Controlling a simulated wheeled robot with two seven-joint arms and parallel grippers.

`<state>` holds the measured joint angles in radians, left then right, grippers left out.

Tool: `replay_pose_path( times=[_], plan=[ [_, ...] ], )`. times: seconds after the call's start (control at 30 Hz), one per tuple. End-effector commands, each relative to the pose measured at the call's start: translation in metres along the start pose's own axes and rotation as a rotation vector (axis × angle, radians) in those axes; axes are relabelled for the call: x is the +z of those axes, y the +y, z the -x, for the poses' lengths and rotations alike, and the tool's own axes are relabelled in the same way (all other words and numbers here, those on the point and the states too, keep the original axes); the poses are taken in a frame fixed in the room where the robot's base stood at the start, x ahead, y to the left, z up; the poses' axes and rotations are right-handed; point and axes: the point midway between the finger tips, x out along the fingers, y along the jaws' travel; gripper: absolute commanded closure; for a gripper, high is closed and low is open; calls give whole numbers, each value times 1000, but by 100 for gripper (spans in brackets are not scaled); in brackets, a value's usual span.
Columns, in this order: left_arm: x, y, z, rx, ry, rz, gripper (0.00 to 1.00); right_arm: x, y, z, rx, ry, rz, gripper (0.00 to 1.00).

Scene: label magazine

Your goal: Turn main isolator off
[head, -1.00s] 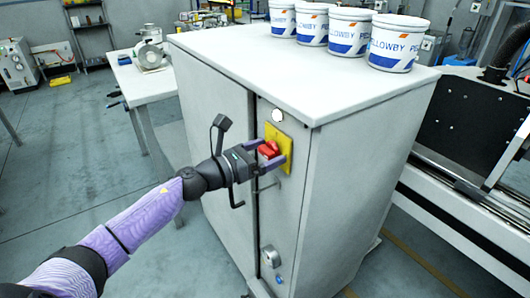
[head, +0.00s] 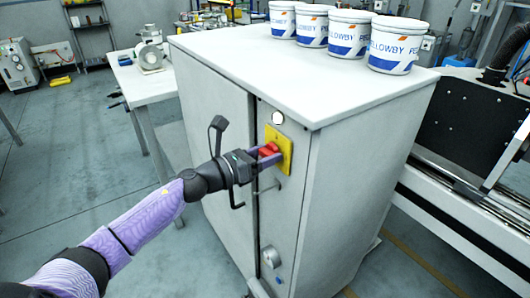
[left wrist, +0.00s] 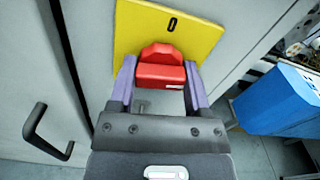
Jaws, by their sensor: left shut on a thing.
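The main isolator is a red handle (head: 268,150) on a yellow plate (head: 285,148), fixed to the front of the grey cabinet near its top right. In the left wrist view the red handle (left wrist: 162,68) sits on the yellow plate (left wrist: 190,22), which bears a black "0" mark above the handle. My left gripper (head: 266,154) is shut on the red handle, with one purple finger on each side of it in the left wrist view (left wrist: 160,85). My right gripper is not in view.
The grey cabinet (head: 225,110) has a black door handle (head: 218,130), a white round lamp (head: 278,118) and a lower knob (head: 272,257). Several white and blue tubs (head: 393,45) stand on its top. A white table (head: 150,80) stands behind left.

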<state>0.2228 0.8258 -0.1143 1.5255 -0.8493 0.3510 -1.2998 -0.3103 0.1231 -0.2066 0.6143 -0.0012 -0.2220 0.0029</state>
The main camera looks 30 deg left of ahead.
Motion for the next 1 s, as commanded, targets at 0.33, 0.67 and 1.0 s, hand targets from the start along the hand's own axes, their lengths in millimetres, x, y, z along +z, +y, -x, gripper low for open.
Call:
replay_pose_path(
  times=[0.33, 0.67, 1.0],
  plan=[
    [3, 0, 0, 1, -1, 315, 97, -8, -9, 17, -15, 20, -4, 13],
    [3, 0, 0, 1, -1, 630, 97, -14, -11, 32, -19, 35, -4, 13],
    [2, 0, 0, 2, -1, 952, 97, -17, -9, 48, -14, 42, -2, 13]
  ],
)
